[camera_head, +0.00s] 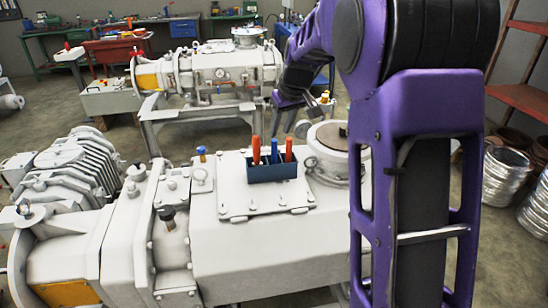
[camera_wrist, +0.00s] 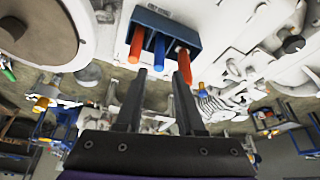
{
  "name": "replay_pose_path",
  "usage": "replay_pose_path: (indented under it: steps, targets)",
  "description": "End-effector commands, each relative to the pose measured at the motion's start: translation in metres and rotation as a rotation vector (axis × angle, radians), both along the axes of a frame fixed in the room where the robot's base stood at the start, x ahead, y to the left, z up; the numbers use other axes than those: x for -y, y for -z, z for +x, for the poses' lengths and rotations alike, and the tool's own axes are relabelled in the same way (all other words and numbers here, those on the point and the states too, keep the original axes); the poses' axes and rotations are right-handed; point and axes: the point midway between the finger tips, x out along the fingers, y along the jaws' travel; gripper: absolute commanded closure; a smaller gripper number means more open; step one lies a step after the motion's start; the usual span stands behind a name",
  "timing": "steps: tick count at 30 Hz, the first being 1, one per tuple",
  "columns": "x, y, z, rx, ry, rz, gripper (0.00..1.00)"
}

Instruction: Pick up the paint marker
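A dark blue open box (camera_head: 272,172) stands on the flat top plate of the near pale machine. Two orange-red pen-like sticks (camera_head: 256,150) (camera_head: 288,149) and a blue one (camera_head: 274,151) stand upright in it. Which one is the paint marker I cannot tell. In the wrist view the box (camera_wrist: 165,24) is at the top, with the blue stick (camera_wrist: 159,50) between the two orange ones (camera_wrist: 136,44) (camera_wrist: 183,66). My gripper (camera_wrist: 161,73) is open and empty, its dark fingers apart and pointing toward the box. The right fingertip overlaps the right orange stick in the picture; contact is unclear.
The pale near machine (camera_head: 270,235) has bolts, knobs and a round flange (camera_head: 328,140) right of the box. A second machine (camera_head: 205,72) stands behind. Benches line the back wall.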

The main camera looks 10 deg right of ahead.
Motion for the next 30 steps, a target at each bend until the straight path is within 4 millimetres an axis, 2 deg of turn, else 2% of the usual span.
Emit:
replay_pose_path:
  steps: [1, 3, 7, 14, 22, 30]
  targets:
    - [-0.002, 0.012, 0.004, -0.004, -0.001, 0.001, 0.62]
    - [-0.003, 0.023, 0.008, -0.004, 0.0, 0.001, 0.62]
    - [-0.005, 0.037, 0.014, -0.002, 0.0, 0.002, 0.62]
    - [-0.006, 0.047, 0.019, 0.001, 0.0, 0.0, 0.62]
    - [-0.01, 0.083, 0.033, -0.002, 0.0, 0.002, 0.62]
    - [-0.01, 0.088, 0.036, 0.002, 0.0, 0.001, 0.62]
